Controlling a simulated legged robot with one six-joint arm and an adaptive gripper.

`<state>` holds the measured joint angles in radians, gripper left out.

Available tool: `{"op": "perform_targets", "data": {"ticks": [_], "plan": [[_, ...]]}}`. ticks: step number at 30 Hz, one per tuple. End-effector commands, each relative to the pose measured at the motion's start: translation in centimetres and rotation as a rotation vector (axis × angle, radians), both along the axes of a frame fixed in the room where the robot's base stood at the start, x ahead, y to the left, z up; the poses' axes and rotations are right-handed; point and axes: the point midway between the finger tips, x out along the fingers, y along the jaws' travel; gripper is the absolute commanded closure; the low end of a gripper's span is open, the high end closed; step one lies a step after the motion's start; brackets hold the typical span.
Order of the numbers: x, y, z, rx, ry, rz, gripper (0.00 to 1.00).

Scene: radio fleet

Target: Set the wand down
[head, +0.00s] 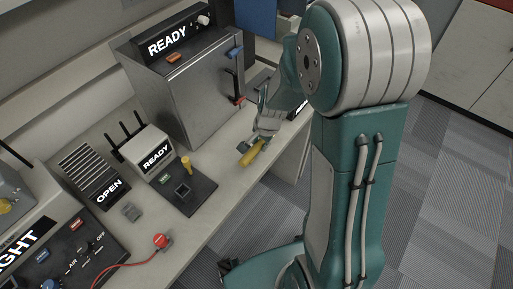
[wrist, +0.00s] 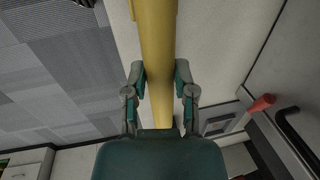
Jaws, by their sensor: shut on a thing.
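A yellow wand (wrist: 157,45) is between the fingers of my gripper (wrist: 159,80) in the wrist view. The gripper is shut on it. The wand runs from the palm up past the top edge of that view, so its far end is out of sight there. In the head view the wand (head: 253,152) shows as a short yellow piece below my gripper (head: 264,137), over the right part of the bench near its front edge. I cannot tell whether the wand touches the bench top.
The pale bench (head: 222,158) runs along the wall. A grey metal box (head: 196,92) labelled READY, with a red handle, stands behind the gripper. A dark pad (head: 187,190) with a yellow post is to the left. The bench's front edge drops to carpet (head: 430,210).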

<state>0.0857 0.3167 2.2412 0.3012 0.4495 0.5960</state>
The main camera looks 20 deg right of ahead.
Motion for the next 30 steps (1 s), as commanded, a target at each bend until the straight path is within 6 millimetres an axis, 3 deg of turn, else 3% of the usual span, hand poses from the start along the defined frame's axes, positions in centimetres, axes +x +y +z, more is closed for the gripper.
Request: {"op": "perform_targets", "data": {"ticks": [9,15,30], "plan": [[1.7,0.7,-2.2,-0.002,0.000,0.003,1.00],[1.6,0.5,-5.0,0.000,0.001,0.002,1.00],[1.6,0.6,-5.8,-0.001,0.001,0.002,1.00]]}}
